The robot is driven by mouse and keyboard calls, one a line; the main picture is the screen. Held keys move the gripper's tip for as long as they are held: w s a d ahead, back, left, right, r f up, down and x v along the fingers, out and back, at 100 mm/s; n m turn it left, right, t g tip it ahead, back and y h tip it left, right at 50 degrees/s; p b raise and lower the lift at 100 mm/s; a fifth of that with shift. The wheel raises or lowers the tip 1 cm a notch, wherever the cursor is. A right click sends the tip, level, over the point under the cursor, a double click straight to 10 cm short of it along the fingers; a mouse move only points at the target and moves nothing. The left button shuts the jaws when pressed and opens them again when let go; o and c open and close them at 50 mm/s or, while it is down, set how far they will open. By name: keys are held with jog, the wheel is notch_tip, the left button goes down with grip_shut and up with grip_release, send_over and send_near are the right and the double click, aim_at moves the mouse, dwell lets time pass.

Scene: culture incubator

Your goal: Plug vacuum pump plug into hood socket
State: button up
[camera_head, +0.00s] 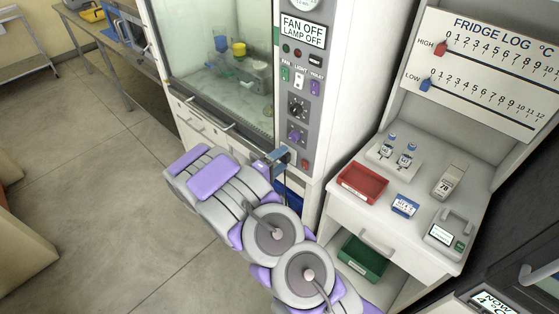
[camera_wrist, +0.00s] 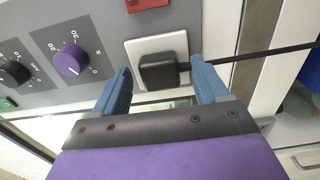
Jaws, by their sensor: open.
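The black vacuum pump plug (camera_wrist: 162,72) sits against the white hood socket (camera_wrist: 145,47) on the grey control panel in the wrist view. Its black cable (camera_wrist: 255,54) runs off to the right. My gripper (camera_wrist: 160,80) is open, with one blue finger on each side of the plug. The right finger is close to the cable end. A gap shows between the left finger and the plug. In the head view my gripper (camera_head: 278,156) is at the lower part of the hood panel, and my arm hides the plug and socket there.
A purple knob (camera_wrist: 72,60) and a red switch (camera_wrist: 146,3) are near the socket. The hood (camera_head: 225,75) has a glass front. A white bench (camera_head: 420,215) to the right holds a red tray (camera_head: 362,183) and small devices. Floor at left is clear.

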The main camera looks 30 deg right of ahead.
jog(key=p+v, duration=0.2)
jog(key=v, duration=1.5)
jog(key=shift+a+p, duration=0.25)
jog(key=shift+p, duration=0.15)
jog(key=s+d+r+m+g+y, duration=0.25)
jog(key=s+d+r+g, duration=0.25)
jog(key=s+r, duration=0.25)
jog(key=s+d+r+m+g+y, duration=0.2)
jog(key=s+d+r+m+g, duration=0.1)
jog(key=s+d+r+g, duration=0.35)
jog(key=s+a+r+t+y, duration=0.1)
jog(key=s+a+r+y, duration=0.2)
jog(key=s+a+y, duration=0.3)
jog(key=s+a+r+n+t+y, duration=0.1)
jog(key=s+a+y, duration=0.5)
jog(key=s, duration=0.8)
notch_tip(320, 180, up, 2)
jog(key=shift+a+r+t, duration=0.1)
jog(key=shift+a+t, duration=0.05)
jog(key=shift+t, duration=0.6)
jog(key=shift+s+y, duration=0.1)
jog(key=shift+y, duration=0.15)
